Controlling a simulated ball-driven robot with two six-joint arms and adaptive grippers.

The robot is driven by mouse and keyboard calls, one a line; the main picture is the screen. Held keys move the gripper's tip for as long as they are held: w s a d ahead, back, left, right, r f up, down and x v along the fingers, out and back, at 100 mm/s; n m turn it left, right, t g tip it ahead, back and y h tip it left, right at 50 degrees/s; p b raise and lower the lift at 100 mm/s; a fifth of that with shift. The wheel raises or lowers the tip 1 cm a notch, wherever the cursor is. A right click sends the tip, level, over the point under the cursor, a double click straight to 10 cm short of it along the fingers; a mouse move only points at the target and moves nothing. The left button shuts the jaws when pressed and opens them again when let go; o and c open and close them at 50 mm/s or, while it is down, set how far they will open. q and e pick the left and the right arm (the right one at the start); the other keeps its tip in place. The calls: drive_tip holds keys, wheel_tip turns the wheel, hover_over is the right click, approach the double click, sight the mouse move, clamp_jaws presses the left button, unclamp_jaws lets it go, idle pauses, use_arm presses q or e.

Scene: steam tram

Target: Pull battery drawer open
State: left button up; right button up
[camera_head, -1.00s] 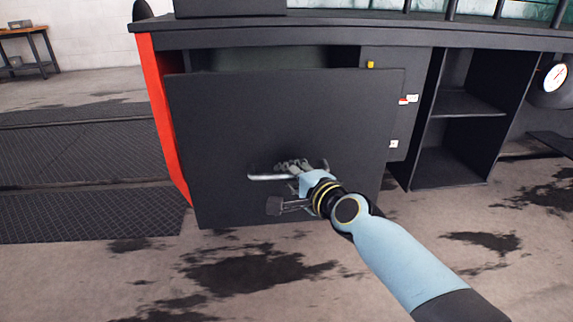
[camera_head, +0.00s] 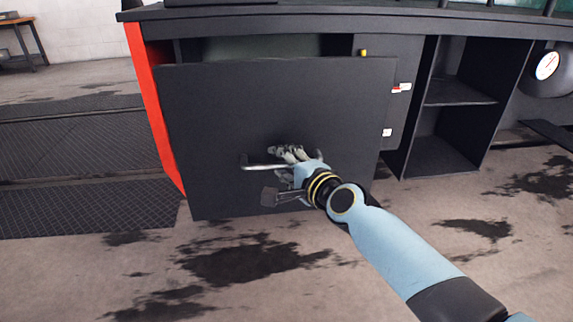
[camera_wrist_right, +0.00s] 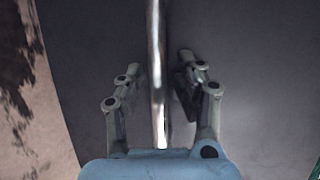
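The battery drawer's large dark front (camera_head: 260,110) stands out from the tram body, with a gap showing along its top edge. A silver bar handle (camera_head: 258,167) runs across its lower middle. My right gripper (camera_head: 285,158) is at the right part of this handle. In the right wrist view the handle (camera_wrist_right: 155,70) runs between the two fingers of my right gripper (camera_wrist_right: 156,65). The fingers are spread, with space between each finger and the bar. My left gripper is not in view.
A red side panel (camera_head: 150,110) borders the drawer on the left. Open dark shelves (camera_head: 460,98) and a round gauge (camera_head: 547,66) are on the right. The stained floor (camera_head: 230,290) in front is clear. A workbench (camera_head: 22,45) stands far left.

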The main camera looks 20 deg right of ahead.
drive_tip(key=v, duration=1.2)
